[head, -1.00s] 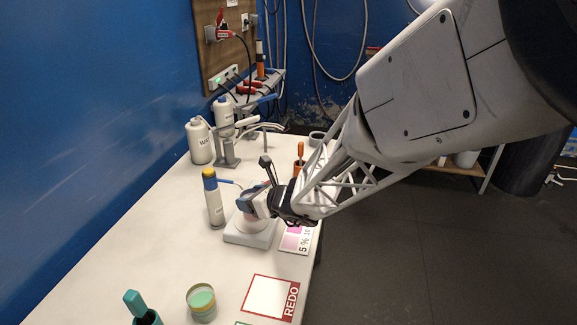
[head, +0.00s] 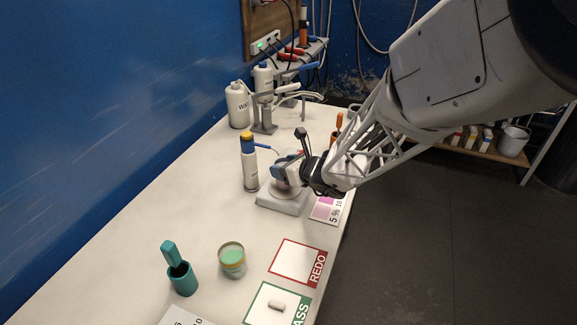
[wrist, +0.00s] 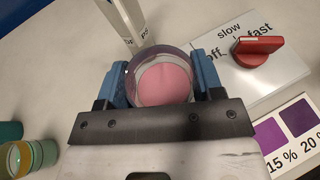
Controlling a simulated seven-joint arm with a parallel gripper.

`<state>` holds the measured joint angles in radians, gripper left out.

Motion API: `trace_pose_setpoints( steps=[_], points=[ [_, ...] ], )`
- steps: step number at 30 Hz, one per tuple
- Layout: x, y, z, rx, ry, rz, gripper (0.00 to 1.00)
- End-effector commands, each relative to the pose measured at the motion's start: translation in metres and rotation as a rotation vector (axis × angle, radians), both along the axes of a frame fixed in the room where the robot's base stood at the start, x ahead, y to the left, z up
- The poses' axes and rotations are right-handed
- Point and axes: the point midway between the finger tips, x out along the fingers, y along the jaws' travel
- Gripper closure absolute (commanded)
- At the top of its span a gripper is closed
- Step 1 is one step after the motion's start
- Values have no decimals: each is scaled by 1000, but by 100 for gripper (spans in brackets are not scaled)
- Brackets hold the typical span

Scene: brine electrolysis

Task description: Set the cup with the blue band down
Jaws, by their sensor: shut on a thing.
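My gripper (head: 287,172) is shut on a clear round cup (wrist: 163,80) with pink liquid in it. In the wrist view the cup sits between the two blue fingers, its rim looking bluish; I cannot clearly make out a band. In the head view the cup (head: 287,189) is mostly hidden by my fingers, low over or on the stirrer plate (head: 272,205); I cannot tell whether it touches. The plate's red knob (wrist: 258,45) and its slow, off and fast marks show in the wrist view.
A bottle with a yellow cap (head: 249,168) stands close left of the plate. A colour card (head: 328,208) lies to its right. Nearer are a cup of green liquid (head: 232,262), a teal holder (head: 183,280), a REDO card (head: 296,262) and a green-edged card (head: 262,312).

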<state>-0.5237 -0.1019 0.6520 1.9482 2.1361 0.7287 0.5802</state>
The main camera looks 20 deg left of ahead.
Motion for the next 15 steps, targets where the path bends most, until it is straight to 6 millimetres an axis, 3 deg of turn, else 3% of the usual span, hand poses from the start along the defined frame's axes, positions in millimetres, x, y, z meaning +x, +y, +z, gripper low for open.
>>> trace_pose_setpoints(
  steps=[3,15],
  points=[
    [0,0,-9,1,2,-1,68],
    [0,0,-11,1,-1,-1,68]
  ],
)
